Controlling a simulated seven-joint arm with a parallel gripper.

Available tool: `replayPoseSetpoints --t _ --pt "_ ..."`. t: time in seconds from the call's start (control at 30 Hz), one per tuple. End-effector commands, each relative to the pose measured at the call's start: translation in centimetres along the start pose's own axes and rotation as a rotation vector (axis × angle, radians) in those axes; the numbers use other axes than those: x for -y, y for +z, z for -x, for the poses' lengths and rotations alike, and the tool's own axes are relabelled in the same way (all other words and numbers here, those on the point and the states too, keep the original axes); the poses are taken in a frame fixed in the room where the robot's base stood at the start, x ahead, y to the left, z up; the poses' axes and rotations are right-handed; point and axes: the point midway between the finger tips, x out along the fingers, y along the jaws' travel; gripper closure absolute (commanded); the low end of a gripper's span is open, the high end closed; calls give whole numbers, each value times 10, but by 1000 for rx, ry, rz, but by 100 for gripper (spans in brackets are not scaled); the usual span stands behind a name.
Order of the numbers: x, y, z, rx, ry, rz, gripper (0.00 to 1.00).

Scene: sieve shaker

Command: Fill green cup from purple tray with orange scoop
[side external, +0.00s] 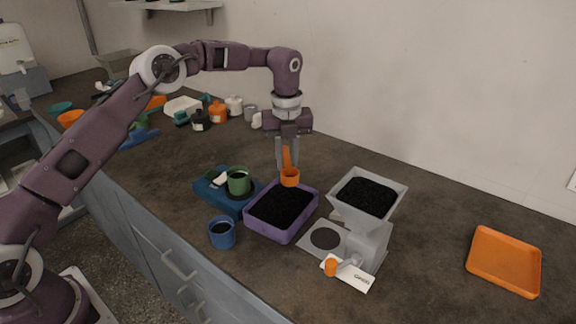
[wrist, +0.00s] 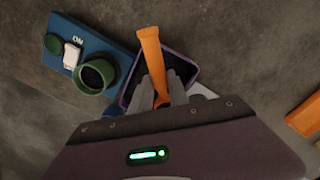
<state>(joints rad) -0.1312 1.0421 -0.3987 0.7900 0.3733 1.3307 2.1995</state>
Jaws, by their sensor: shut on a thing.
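My gripper (side external: 287,160) is shut on the handle of the orange scoop (side external: 290,177) and holds it upright over the far edge of the purple tray. The scoop's handle also shows in the wrist view (wrist: 151,55), between the fingers (wrist: 161,95). The purple tray (side external: 270,236) holds black grains and sits on the counter. The green cup (side external: 239,182) stands on the blue device, left of the tray, with a dark inside; it also shows in the wrist view (wrist: 90,82). What the scoop holds cannot be seen.
The blue device (side external: 213,200) is close beside the tray. A blue cup (side external: 222,238) with dark contents stands in front. A grey hopper (side external: 345,205) of black grains stands to the right. An orange tray (side external: 503,262) lies far right. Several jars stand at the back.

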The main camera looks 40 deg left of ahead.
Motion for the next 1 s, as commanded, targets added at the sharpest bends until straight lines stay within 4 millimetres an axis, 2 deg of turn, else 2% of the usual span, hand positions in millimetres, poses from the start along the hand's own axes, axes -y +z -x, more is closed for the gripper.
replayPoseSetpoints --t 0.37,0.57,0.8,0.9,1.0 --pt "2 29 -1 3 -6 -253 100" --pt "0 28 -5 89 -13 -267 100" --pt "-1 22 -16 309 -43 -270 100" --pt "-1 16 -6 477 -62 -273 100" --pt "-1 18 -5 516 -69 -261 100"
